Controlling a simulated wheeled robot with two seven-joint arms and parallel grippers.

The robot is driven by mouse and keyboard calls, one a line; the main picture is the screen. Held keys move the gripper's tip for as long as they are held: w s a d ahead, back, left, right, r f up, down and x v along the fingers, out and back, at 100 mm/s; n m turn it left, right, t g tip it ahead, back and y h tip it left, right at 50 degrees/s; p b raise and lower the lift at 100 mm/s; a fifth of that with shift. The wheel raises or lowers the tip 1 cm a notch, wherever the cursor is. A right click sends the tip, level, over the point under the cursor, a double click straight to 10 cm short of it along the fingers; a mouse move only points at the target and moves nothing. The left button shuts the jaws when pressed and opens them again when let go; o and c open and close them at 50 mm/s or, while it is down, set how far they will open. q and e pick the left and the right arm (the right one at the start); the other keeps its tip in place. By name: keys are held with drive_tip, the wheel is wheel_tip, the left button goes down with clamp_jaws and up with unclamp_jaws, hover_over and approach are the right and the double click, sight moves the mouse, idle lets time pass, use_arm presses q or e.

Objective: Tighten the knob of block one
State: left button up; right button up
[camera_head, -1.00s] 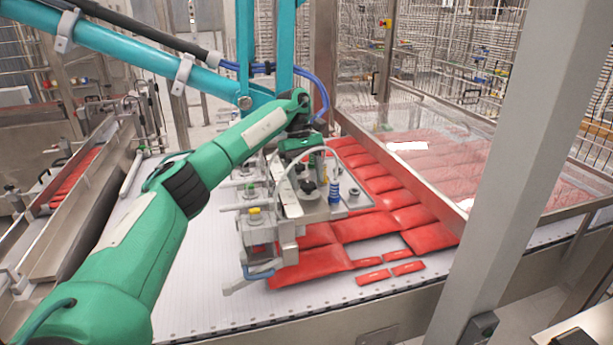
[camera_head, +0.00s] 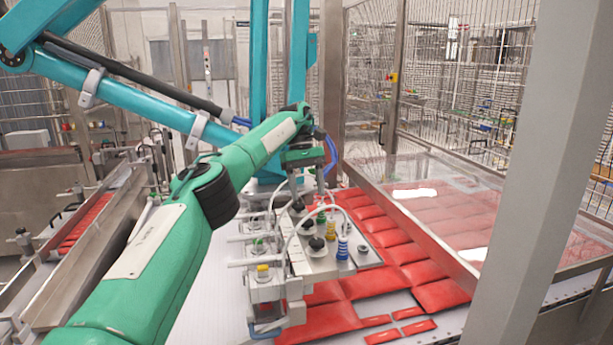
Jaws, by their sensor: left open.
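The vacuum picker head (camera_head: 295,262) is a metal plate with several small blocks along its left side, hanging over the red packs. A front block (camera_head: 266,290) carries a yellow fitting (camera_head: 263,270). Black knobs stand on the plate, one near its middle (camera_head: 317,243) and another farther back (camera_head: 298,205). I cannot tell which block is block one. My left gripper (camera_head: 308,192) points down above the back part of the picker, open, with nothing seen between its fingers. The fingertips partly overlap hoses and fittings, so contact is unclear. My right gripper is out of view.
Red packs (camera_head: 410,255) lie on the white conveyor (camera_head: 205,300). A teal picker arm (camera_head: 140,98) and clear hoses (camera_head: 300,230) crowd the area around the gripper. A grey post (camera_head: 530,170) stands at right, with a clear guard (camera_head: 440,215) behind it.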

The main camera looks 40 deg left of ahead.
use_arm(q)
drive_tip(key=shift+p+v, duration=0.35)
drive_tip(key=shift+v, duration=0.65)
